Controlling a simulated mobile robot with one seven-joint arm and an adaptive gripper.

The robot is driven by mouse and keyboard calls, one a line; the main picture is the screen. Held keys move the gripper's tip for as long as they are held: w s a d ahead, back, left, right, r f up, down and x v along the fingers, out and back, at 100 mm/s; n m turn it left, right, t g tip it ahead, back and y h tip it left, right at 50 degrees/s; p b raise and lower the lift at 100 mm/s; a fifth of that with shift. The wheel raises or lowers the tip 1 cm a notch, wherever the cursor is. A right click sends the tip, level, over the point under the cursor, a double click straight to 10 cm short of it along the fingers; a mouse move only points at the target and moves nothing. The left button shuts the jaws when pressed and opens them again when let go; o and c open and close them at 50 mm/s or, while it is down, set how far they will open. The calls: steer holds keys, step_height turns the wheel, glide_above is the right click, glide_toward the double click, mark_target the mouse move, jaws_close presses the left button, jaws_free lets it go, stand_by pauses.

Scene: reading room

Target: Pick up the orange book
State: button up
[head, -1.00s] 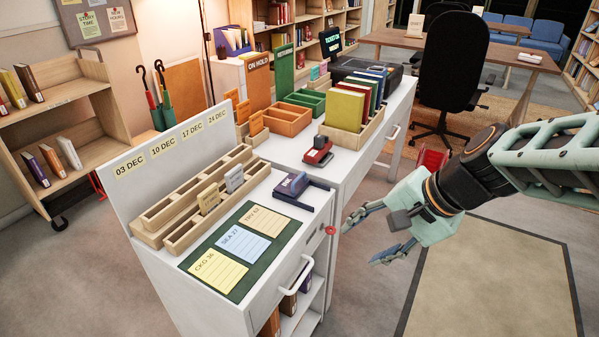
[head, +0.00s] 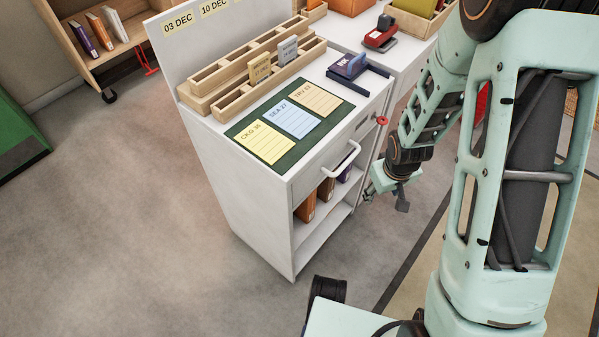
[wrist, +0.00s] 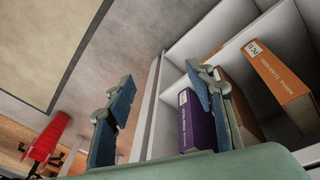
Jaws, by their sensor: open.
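An orange book (head: 305,207) with a white label stands at the near left of the open shelf under the counter. In the wrist view the labelled orange book (wrist: 280,75) is at the right, leaning in the tilted picture. A browner orange book (head: 326,188) stands behind it, also in the wrist view (wrist: 243,108), partly hidden by my finger. A purple book (wrist: 195,122) is beyond. My gripper (wrist: 160,95) is open and empty, outside the shelf at its right side. In the head view it (head: 392,188) is low beside the cabinet, fingers partly hidden.
The white cabinet (head: 250,190) carries a card mat (head: 288,160), wooden racks and a stamp. Its drawer handle (head: 342,162) juts out above the shelf opening. A lower shelf (head: 312,248) looks empty. Floor is clear at the front left.

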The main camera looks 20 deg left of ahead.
steer(key=s+a+f+n+y, duration=0.25)
steer(key=a+f+n, duration=0.2)
steer(key=a, duration=0.25)
steer(key=n+y, duration=0.2)
glide_toward(312, 216)
steer(key=a+f, duration=0.1)
steer(key=w+a+f+b, duration=0.1)
steer(key=shift+f+g, duration=0.4)
steer(key=shift+d+b+x, duration=0.15)
steer(key=shift+b+x, duration=0.5)
steer(key=shift+x, duration=0.8)
steer(key=shift+d+b+x, duration=0.15)
steer(key=shift+b+x, duration=0.5)
steer(key=shift+x, duration=0.75)
steer(key=shift+f+b, duration=0.3)
steer(key=shift+f, duration=0.1)
jaws_close()
